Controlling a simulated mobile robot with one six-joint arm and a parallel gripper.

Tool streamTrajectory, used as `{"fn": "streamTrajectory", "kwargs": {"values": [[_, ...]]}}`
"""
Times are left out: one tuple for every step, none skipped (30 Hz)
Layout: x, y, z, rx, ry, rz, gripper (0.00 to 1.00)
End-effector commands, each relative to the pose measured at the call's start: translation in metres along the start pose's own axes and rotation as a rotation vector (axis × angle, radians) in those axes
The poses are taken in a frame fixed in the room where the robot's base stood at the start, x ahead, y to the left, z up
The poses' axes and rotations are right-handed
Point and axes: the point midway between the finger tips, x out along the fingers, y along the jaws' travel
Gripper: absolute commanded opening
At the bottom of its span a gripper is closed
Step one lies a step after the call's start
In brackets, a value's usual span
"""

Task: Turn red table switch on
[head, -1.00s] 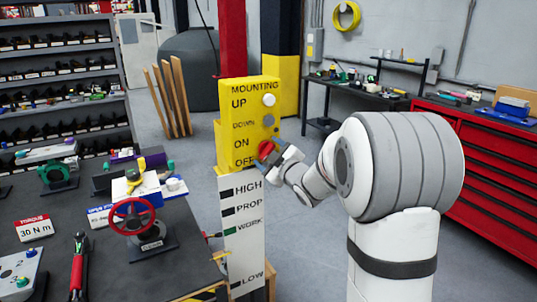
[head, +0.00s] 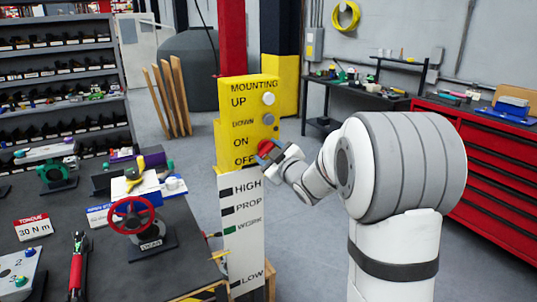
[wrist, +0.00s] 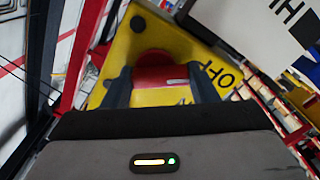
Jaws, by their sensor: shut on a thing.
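The red switch (head: 265,146) sits low on the yellow control box (head: 237,98), beside the printed words ON and OFF. In the wrist view the red switch (wrist: 158,78) lies between the two dark fingers, with a small pale mark on it. My gripper (head: 266,155) is at the box and shut on the red switch, partly covering it in the head view. In the wrist view my gripper (wrist: 160,88) has one finger on each side of the switch. The yellow box (wrist: 125,50) fills the background there, with the word OFF to the right.
A grey knob (head: 267,119) and a white button (head: 268,99) are above the switch. A white labelled panel (head: 243,225) stands below the box. A workbench (head: 150,275) with a red handwheel (head: 133,214) is at the left. Open floor lies behind the box.

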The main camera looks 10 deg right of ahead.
Motion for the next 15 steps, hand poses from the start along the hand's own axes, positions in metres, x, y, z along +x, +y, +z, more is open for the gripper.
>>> {"fn": "streamTrajectory", "kwargs": {"values": [[-0.0001,-0.0008,0.0008,0.035,-0.001,0.0,0.3],[-0.0001,-0.0008,0.0007,0.06,-0.001,0.0,0.3],[0.0,-0.0007,0.0004,0.095,-0.001,0.0,0.3],[0.0,-0.0007,0.0002,0.123,-0.001,0.0,0.3],[0.0,-0.0007,0.0,0.15,-0.001,0.0,0.3],[0.0,-0.0006,-0.0003,0.189,-0.001,0.0,0.3],[0.0,-0.0005,-0.0006,0.218,-0.001,0.0,0.3],[-0.0001,-0.0004,-0.0008,0.246,-0.001,0.0,0.3],[-0.0001,-0.0003,-0.0011,0.284,-0.001,0.0,0.3],[0.0,-0.0002,-0.0014,0.313,-0.001,0.0,0.3],[0.0,-0.0001,-0.0016,0.342,-0.001,-0.001,0.3],[0.0,0.0,-0.0019,0.38,-0.001,-0.001,0.3],[0.0,0.0,-0.0021,0.408,-0.001,-0.001,0.3],[0.0,0.0001,-0.0023,0.437,-0.001,-0.001,0.3],[0.0,0.0002,-0.0025,0.475,-0.001,-0.001,0.3]]}}
